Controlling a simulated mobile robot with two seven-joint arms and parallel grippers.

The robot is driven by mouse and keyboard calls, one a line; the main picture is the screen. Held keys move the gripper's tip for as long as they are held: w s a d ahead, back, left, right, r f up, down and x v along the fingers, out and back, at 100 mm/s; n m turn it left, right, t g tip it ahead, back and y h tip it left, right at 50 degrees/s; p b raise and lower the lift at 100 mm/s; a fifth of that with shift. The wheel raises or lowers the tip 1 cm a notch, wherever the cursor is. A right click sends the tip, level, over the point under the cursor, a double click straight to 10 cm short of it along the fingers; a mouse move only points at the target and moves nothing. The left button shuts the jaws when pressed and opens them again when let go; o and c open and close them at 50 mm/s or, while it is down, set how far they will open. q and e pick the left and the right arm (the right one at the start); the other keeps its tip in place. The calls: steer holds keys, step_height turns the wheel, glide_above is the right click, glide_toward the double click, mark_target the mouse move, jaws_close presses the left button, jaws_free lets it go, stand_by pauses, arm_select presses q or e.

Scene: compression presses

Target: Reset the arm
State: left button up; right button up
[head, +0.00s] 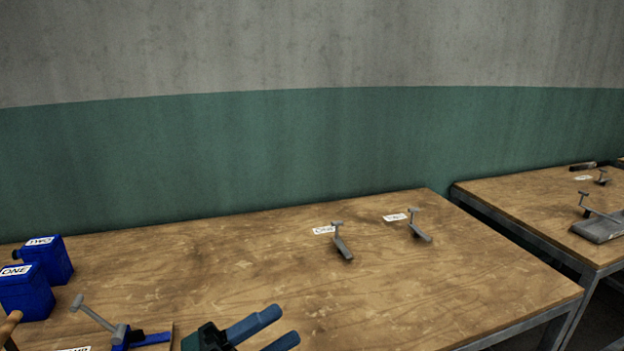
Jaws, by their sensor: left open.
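My left gripper (284,326) is at the bottom of the head view, with its blue fingers spread apart and nothing between them. It is above the front part of the wooden table (430,290). Left of it is a press with a grey lever (100,318) and a blue part (150,339) on a wooden base, partly cut off by the bottom edge. The gripper is apart from this lever. My right gripper is not in view.
Blue canisters labelled ONE (26,294) and TWO (52,262) stand at the left. Two small grey T-shaped pieces (342,243) (418,228) stand near white labels at the back. A second table (530,208) with grey hardware (600,227) is at the right, across a gap. The middle is clear.

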arm_select(q)
steer(key=w+a+f+n+t+y, duration=0.1)
steer(key=a+f+n+t+y, duration=0.3)
steer(key=f+n+t+y, duration=0.8)
steer(key=s+a+f+n+g+y, duration=0.2)
steer(key=s+f+n+g, duration=0.3)
steer(key=s+f+n, duration=0.1)
steer(key=s+a+f+n+g+y, duration=0.2)
steer(key=s+f+n+g, duration=0.3)
steer(key=f+n, duration=0.4)
steer(key=shift+s+a+f+n+g+y+p, duration=0.3)
steer(key=shift+s+a+f+y+p, duration=0.1)
steer(key=shift+s+y, duration=0.1)
